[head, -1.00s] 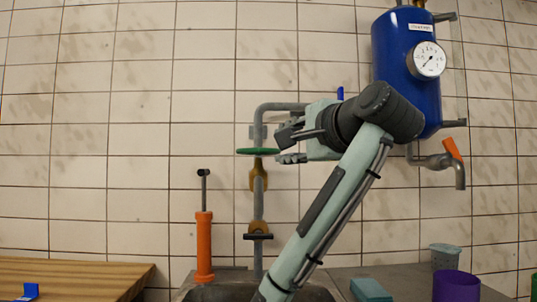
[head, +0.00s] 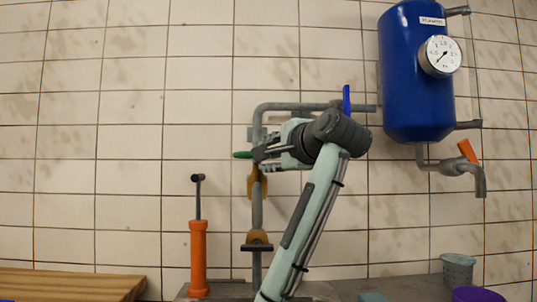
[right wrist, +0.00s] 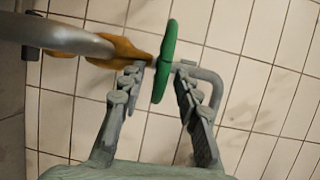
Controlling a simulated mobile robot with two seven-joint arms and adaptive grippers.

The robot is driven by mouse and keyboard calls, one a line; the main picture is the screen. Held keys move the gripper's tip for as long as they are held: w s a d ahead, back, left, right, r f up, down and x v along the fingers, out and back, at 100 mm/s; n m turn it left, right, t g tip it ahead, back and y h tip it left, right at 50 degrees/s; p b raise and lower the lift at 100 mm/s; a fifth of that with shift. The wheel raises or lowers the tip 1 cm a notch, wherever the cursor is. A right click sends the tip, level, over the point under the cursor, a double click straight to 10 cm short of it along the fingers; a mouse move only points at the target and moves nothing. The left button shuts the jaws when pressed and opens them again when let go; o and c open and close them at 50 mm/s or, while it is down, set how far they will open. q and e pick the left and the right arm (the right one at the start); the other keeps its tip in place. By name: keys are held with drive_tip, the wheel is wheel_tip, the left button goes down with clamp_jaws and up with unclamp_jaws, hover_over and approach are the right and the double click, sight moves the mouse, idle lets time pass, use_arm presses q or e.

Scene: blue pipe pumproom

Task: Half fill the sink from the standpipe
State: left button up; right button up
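The standpipe (head: 257,212) is a grey vertical pipe with brass fittings, against the tiled wall. Its green handwheel (head: 242,155) shows edge-on at the left of my right gripper (head: 263,153). In the right wrist view the green handwheel (right wrist: 166,60) stands between the two fingers of my right gripper (right wrist: 160,70). The fingers are apart, with a small gap seeming to show on each side of the rim. The sink is almost wholly below the head view, so its water level is hidden. My left gripper is not in view.
A blue tank (head: 412,85) with a gauge (head: 440,56) hangs at the right, with an orange-levered tap (head: 467,166) below. A blue lever (head: 346,99) sits on the horizontal pipe. An orange pump (head: 198,258) stands left of the standpipe. A grey cup (head: 457,268) and purple container (head: 478,294) are lower right.

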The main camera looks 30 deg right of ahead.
sight(278, 155)
drive_tip(key=shift+w, duration=0.1)
clamp_jaws()
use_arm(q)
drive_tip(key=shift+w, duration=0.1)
use_arm(e)
drive_tip(key=shift+d, duration=0.1)
drive_tip(key=n+y+p, duration=0.1)
drive_tip(key=y, duration=0.1)
drive_tip(key=d+n+y+p, duration=0.1)
drive_tip(key=n+y, duration=0.1)
drive_tip(key=shift+w+d+r+y, duration=0.1)
drive_tip(key=shift+d+y, duration=0.1)
drive_tip(key=shift+y, duration=0.1)
drive_tip(key=n+y, duration=0.1)
drive_tip(key=d+n+y, duration=0.1)
drive_tip(key=y, duration=0.1)
drive_tip(key=n+g+y+p, duration=0.1)
drive_tip(key=y, duration=0.1)
drive_tip(key=shift+w+d+n, duration=0.2)
drive_tip(key=shift+w+n, duration=0.05)
drive_tip(key=shift+n, duration=0.05)
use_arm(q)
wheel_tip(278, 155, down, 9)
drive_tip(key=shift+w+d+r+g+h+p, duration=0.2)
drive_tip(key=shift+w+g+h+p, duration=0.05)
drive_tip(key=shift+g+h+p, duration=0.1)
use_arm(e)
drive_tip(key=shift+w+d+n+g+y, duration=0.15)
drive_tip(key=shift+n+g+y, duration=0.45)
drive_tip(key=shift+y, duration=0.3)
